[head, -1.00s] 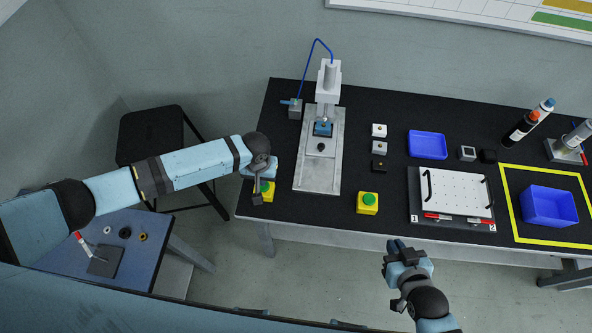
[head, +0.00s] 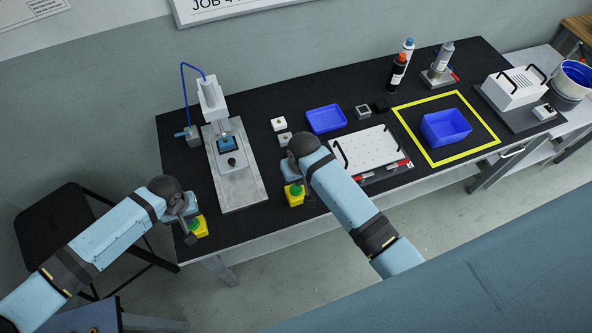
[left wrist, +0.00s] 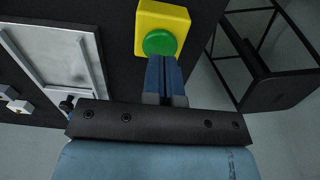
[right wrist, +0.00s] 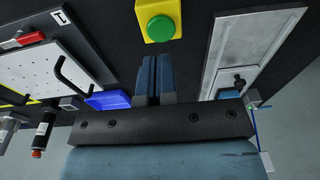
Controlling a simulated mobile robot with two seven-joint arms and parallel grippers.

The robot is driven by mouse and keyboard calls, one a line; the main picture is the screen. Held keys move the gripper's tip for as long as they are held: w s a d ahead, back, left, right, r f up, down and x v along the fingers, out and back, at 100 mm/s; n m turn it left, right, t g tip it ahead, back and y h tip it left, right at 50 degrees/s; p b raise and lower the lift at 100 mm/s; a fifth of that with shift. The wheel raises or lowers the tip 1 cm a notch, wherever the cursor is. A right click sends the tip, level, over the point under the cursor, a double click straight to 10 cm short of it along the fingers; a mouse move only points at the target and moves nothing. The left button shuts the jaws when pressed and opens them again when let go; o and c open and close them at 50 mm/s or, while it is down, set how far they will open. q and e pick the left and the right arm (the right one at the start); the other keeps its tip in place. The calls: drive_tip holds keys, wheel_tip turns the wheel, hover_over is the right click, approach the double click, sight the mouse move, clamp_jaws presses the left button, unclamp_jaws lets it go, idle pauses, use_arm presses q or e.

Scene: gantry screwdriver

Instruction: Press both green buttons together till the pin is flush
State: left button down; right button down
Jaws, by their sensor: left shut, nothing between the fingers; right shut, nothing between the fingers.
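The left yellow box (head: 200,228) and the right yellow box (head: 293,200) stand near the bench's front edge. Each has a green button on top. In the left wrist view, my shut left fingers (left wrist: 164,62) overlap the near edge of the left green button (left wrist: 160,42); contact cannot be told. In the right wrist view, my shut right fingers (right wrist: 154,60) point at the right green button (right wrist: 160,27), with a small gap in the picture. The gantry screwdriver (head: 211,100) stands on a grey plate between and behind the boxes, above a blue block (head: 226,143). I cannot make out the pin.
A white perforated plate (head: 365,150) with black handles lies right of the right box. A blue tray (head: 326,118) and small white boxes sit behind. A blue bin (head: 446,127) stands inside a yellow outline. A black stool (head: 55,235) is left of the bench.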

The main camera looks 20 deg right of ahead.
sight(296, 189)
drive_tip(key=shift+g, duration=0.6)
drive_tip(key=shift+w+a+f, duration=0.1)
drive_tip(key=shift+w+f, duration=0.1)
drive_tip(key=shift+f, duration=0.55)
drive_tip(key=shift+w+a+f, duration=0.1)
drive_tip(key=shift+w+f, duration=0.1)
drive_tip(key=shift+f, duration=0.5)
drive_tip(key=shift+w+f, duration=0.2)
drive_tip(key=shift+f, duration=0.55)
use_arm(q)
drive_tip(key=shift+f, duration=1.2)
use_arm(e)
drive_tip(key=shift+f, duration=1.15)
use_arm(q)
drive_tip(key=shift+f, duration=0.25)
use_arm(e)
drive_tip(key=shift+f, duration=0.3)
idle(1.1)
